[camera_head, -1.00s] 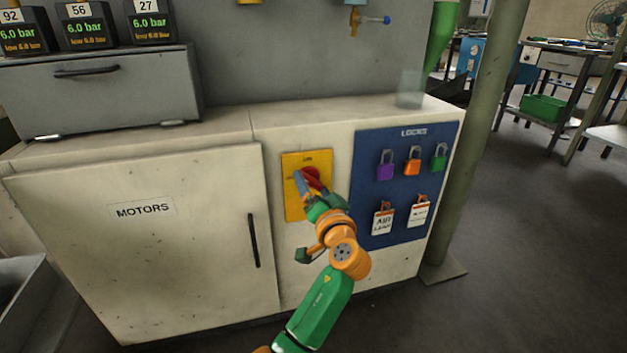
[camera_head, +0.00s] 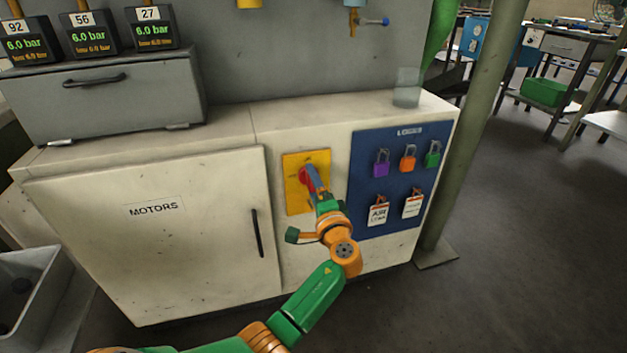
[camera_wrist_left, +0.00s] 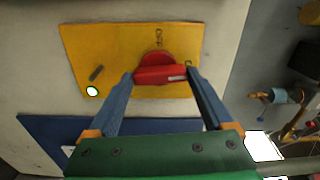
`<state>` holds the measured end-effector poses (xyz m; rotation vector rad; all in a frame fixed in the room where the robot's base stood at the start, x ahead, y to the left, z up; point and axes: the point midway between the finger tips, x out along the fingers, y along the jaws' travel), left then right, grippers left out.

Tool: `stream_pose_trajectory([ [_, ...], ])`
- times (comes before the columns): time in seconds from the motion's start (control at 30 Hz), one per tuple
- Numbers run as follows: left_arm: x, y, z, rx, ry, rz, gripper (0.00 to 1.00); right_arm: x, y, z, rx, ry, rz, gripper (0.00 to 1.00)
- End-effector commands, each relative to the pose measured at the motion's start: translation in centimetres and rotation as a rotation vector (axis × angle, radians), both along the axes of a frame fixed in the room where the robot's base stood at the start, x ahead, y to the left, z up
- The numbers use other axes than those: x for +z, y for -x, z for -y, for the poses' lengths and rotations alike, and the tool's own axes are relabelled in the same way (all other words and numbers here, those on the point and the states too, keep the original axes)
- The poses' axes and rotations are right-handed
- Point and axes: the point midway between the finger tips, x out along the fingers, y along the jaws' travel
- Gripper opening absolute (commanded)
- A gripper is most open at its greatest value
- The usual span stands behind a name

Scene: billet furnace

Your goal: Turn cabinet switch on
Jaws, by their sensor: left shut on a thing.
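The cabinet switch is a red rotary handle on a yellow plate (camera_head: 294,197) on the front of the pale cabinet. In the head view the red handle (camera_head: 304,176) is partly covered by my left gripper (camera_head: 314,178). In the left wrist view the red handle (camera_wrist_left: 160,75) lies crosswise between the two blue fingers of my left gripper (camera_wrist_left: 161,77), which is shut on it. The yellow plate (camera_wrist_left: 100,45) shows around it, with a dark slot and a small white round spot beside the handle. My right gripper is not in view.
A blue LOCKS board (camera_head: 362,153) with padlocks and tags hangs right of the switch. The MOTORS door (camera_head: 100,250) with a black handle (camera_head: 257,233) is to the left. A post (camera_head: 478,130) stands at the cabinet's right end. Open floor lies right of it.

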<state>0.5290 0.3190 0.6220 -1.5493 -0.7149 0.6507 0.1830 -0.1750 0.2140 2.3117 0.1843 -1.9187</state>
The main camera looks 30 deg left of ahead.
Motion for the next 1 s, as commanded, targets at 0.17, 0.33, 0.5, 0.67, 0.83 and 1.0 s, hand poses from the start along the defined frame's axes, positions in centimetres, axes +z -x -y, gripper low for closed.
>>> stream_pose_trajectory([
  [0.17,-0.09,0.03,0.02,0.001,-0.04,-0.054,0.29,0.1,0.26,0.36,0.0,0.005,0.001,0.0],
  [0.33,-0.14,0.02,0.02,0.001,-0.062,-0.079,0.29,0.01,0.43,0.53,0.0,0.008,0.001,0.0],
  [0.5,-0.19,0.02,0.02,0.001,-0.07,-0.088,0.29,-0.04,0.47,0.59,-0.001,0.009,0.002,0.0],
  [0.67,-0.2,0.02,0.02,0.0,-0.071,-0.088,0.29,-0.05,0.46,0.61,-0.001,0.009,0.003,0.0],
  [0.83,-0.19,0.01,0.03,0.0,-0.071,-0.088,0.9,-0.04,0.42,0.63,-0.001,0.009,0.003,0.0],
  [1.0,-0.12,0.0,0.03,0.0,-0.071,-0.086,1.0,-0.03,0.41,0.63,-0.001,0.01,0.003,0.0],
])
